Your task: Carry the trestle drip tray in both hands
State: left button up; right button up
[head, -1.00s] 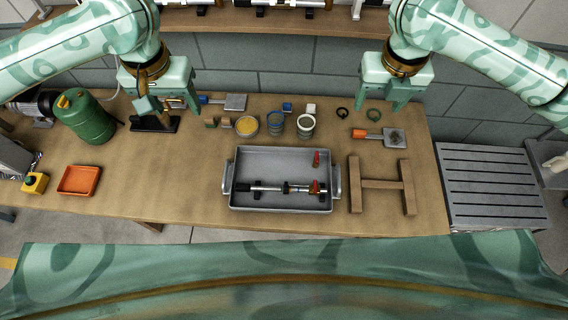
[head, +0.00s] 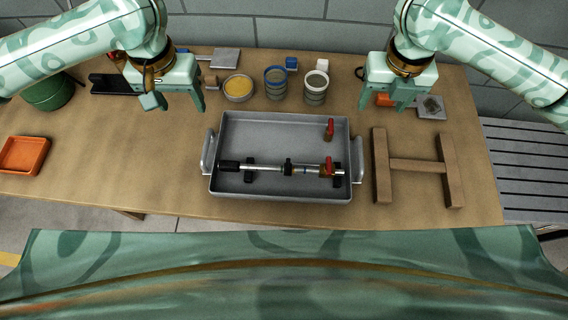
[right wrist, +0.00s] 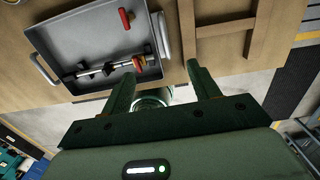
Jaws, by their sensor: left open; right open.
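The grey drip tray (head: 240,133) lies flat on the wooden table with a handle at each short end. A metal rod assembly (head: 280,168) with black supports and a red-handled valve lies in it, and a second red valve (head: 329,129) is near its far right corner. My left gripper (head: 178,108) is open and empty above the table, beyond and left of the tray. My right gripper (head: 393,108) is open and empty, beyond and right of the tray. The right wrist view shows the tray (right wrist: 95,35) at upper left, apart from the open fingers (right wrist: 205,82).
A wooden H-shaped trestle (head: 415,166) lies right of the tray. Behind it stand a yellow-filled dish (head: 239,87), a blue-rimmed cup (head: 275,83) and a white-rimmed cup (head: 316,88). An orange bin (head: 22,154) is at far left. A slatted bench (head: 535,170) adjoins the right side.

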pick_arm(q)
jog(key=b, duration=0.4)
send_over(212, 157)
notch_tip(212, 157, down, 8)
pick_arm(e)
send_over(353, 156)
notch_tip(353, 156, down, 8)
jog(key=r, duration=0.1)
pick_arm(q)
notch_tip(353, 156, down, 16)
jog(key=shift+r+p, duration=0.25)
jog(key=shift+p, duration=0.1)
pick_arm(e)
notch_tip(353, 156, down, 16)
jog(key=shift+f, duration=0.2)
pick_arm(q)
grip_shut()
pick_arm(e)
grip_shut()
jog(key=shift+d, duration=0.1)
pick_arm(q)
jog(key=shift+r, duration=0.1)
